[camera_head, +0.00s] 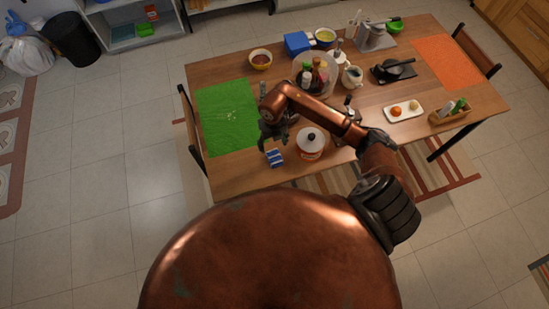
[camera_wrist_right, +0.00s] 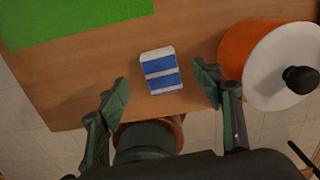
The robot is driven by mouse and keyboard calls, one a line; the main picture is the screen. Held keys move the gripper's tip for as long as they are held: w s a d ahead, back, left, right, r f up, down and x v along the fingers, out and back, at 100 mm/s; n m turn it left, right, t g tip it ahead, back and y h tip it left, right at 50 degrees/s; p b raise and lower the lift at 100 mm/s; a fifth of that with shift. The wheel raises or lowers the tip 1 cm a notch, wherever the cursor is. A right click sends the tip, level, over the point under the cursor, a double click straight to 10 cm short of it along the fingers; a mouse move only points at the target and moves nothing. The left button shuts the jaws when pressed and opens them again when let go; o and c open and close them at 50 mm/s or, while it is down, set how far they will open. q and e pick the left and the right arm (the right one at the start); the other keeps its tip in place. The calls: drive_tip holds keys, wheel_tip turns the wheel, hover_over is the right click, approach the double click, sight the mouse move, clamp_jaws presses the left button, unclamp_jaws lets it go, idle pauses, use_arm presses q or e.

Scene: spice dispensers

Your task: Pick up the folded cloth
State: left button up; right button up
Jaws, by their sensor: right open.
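The folded cloth (camera_head: 274,158) is a small blue and white striped block on the wooden table near its front edge. In the right wrist view the cloth (camera_wrist_right: 161,71) lies ahead of and between my fingertips, with no finger touching it. My right gripper (camera_head: 272,134) is over the table just behind the cloth in the head view. In the right wrist view the right gripper (camera_wrist_right: 163,84) has its two fingers spread wide and empty. My left gripper is not in view.
An orange pot (camera_head: 311,146) with a white lid stands right of the cloth; it also shows close to the right finger in the wrist view (camera_wrist_right: 245,47). A green placemat (camera_head: 217,128) lies to the left. Bottles (camera_head: 314,76) stand farther back. The table edge is close.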

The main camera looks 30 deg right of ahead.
sight(273, 153)
drive_tip(key=f, duration=0.7)
drive_tip(key=shift+s+a+p, duration=0.15)
drive_tip(key=shift+s+p, duration=0.1)
drive_tip(key=shift+p, duration=0.1)
drive_tip(key=shift+c, duration=0.2)
drive_tip(key=c, duration=1)
drive_tip(key=shift+r, duration=0.15)
drive_tip(key=shift+r, duration=0.6)
drive_tip(key=s+a+r, duration=0.1)
drive_tip(key=s+r, duration=0.3)
drive_tip(key=s+a+r, duration=0.1)
drive_tip(key=s+r, duration=0.2)
drive_tip(key=s, duration=0.2)
drive_tip(key=s+a+r+b, duration=0.1)
drive_tip(key=s+a+r, duration=0.1)
drive_tip(key=s+r, duration=0.2)
drive_tip(key=shift+s+r, duration=0.25)
drive_tip(key=shift+r, duration=0.05)
